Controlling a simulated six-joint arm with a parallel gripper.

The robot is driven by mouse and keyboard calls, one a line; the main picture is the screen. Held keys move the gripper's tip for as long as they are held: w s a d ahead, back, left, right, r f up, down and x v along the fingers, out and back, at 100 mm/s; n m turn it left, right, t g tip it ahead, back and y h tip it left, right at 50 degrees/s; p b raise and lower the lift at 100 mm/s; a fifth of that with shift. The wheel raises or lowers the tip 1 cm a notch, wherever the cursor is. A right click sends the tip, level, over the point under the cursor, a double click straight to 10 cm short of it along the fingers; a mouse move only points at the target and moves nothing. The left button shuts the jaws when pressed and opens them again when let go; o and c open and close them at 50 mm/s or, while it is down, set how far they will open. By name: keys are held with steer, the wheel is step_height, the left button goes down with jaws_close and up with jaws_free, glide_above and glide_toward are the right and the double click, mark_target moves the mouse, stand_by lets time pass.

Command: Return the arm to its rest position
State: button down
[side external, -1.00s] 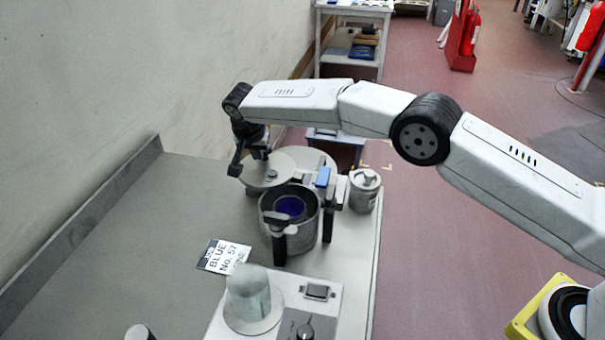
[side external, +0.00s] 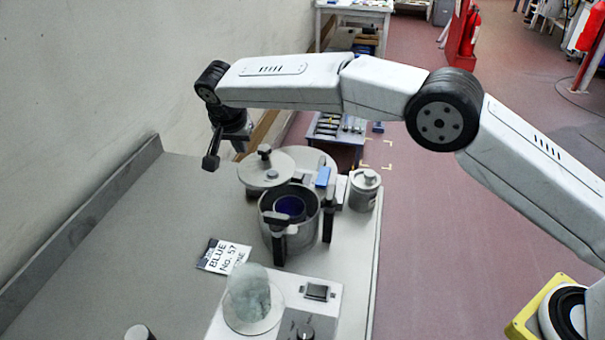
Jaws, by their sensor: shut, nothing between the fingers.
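My gripper (side external: 211,162) hangs at the end of my white arm, left of and above the round lid (side external: 262,176). It is shut and empty, apart from everything on the bench. The lid is a pale disc with a dark knob, lying at the back of the bench. A metal pot (side external: 270,222) with black handles stands in front of it, and a dark blue vessel (side external: 289,208) sits inside the pot.
A grey bench (side external: 130,250) has a raised edge along the wall. A lidded metal canister (side external: 364,190) stands right of the pot. A hazy glass (side external: 248,293) stands on a white device (side external: 318,291) in front. A label card (side external: 223,257) lies flat. The bench's left side is clear.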

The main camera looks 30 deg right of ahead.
steer(key=shift+v, duration=1.5)
steer(key=shift+w, duration=0.1)
steer(key=s+d+f+n+g+y, duration=0.1)
steer(key=s+d+n, duration=0.1)
steer(key=s+d, duration=0.45)
steer(key=s+d+f+n+y, duration=0.1)
steer(key=s+d+n, duration=0.25)
steer(key=d, duration=0.65)
steer(key=s+d+f, duration=0.2)
steer(key=s+d, duration=0.1)
steer(key=s, duration=0.4)
steer(key=s+d+f+n, duration=0.1)
steer(key=s+d, duration=0.2)
steer(key=s, duration=0.4)
steer(key=s+d+f+n, duration=0.1)
steer(key=s+d+f, duration=0.1)
steer(key=s+d, duration=0.2)
steer(key=s, duration=0.3)
steer(key=shift+s+f+y, duration=0.35)
steer(key=shift+s+y, duration=0.05)
